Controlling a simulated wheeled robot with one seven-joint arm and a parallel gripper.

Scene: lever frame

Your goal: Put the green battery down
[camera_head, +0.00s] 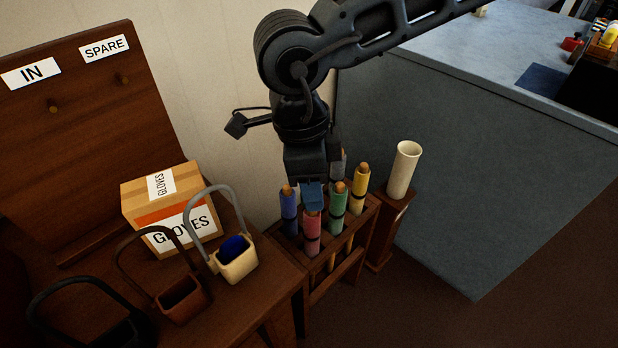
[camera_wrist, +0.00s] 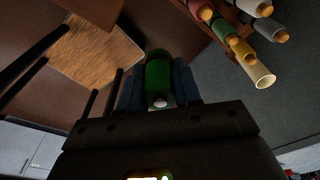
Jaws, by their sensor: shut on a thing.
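The green battery (camera_wrist: 158,75) is a short green cylinder with a dark upper end and a pale metal tip at its near end. It shows in the wrist view between the two dark blue fingers of my gripper (camera_wrist: 159,88), which is shut on it.
A wooden rack (camera_head: 345,262) holds several coloured tubes. A cream cylinder (camera_head: 404,170) stands on a post to its right. At left, a dark table carries a GLOVES box (camera_head: 135,205) and small handled baskets, one cream (camera_head: 238,266). A grey counter (camera_head: 450,180) is at right.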

